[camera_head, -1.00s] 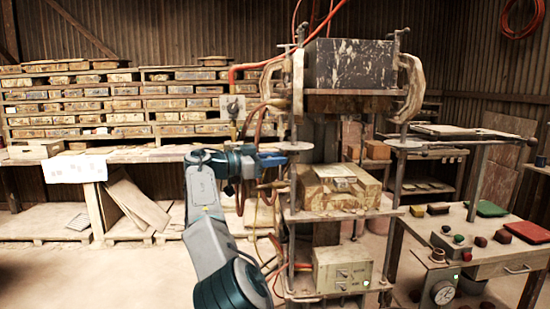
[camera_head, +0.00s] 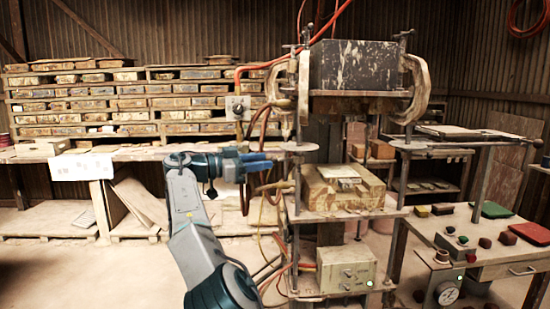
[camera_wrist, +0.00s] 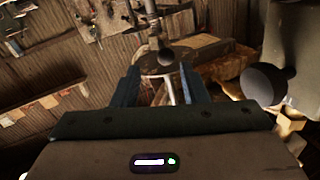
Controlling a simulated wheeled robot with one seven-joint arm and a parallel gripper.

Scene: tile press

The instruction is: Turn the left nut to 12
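The press stands in the middle of the head view, with a pale round disc (camera_head: 300,146) around its left threaded rod and a matching disc (camera_head: 408,145) on the right. I cannot make out the left nut clearly or read any number. My gripper (camera_head: 272,161) is just left of and slightly below the left disc, apart from it. In the wrist view, my gripper (camera_wrist: 163,88) has its two blue fingers spread with nothing held. A round disc (camera_wrist: 150,64) with a rod and dark rounded end (camera_wrist: 165,57) shows just beyond and between the fingertips.
A dark knob (camera_wrist: 265,84) sits right of the fingers in the wrist view. Hoses and a control box (camera_head: 345,270) are on the press below my gripper. A worktable (camera_head: 490,268) stands at right and loaded shelves (camera_head: 110,105) stand behind.

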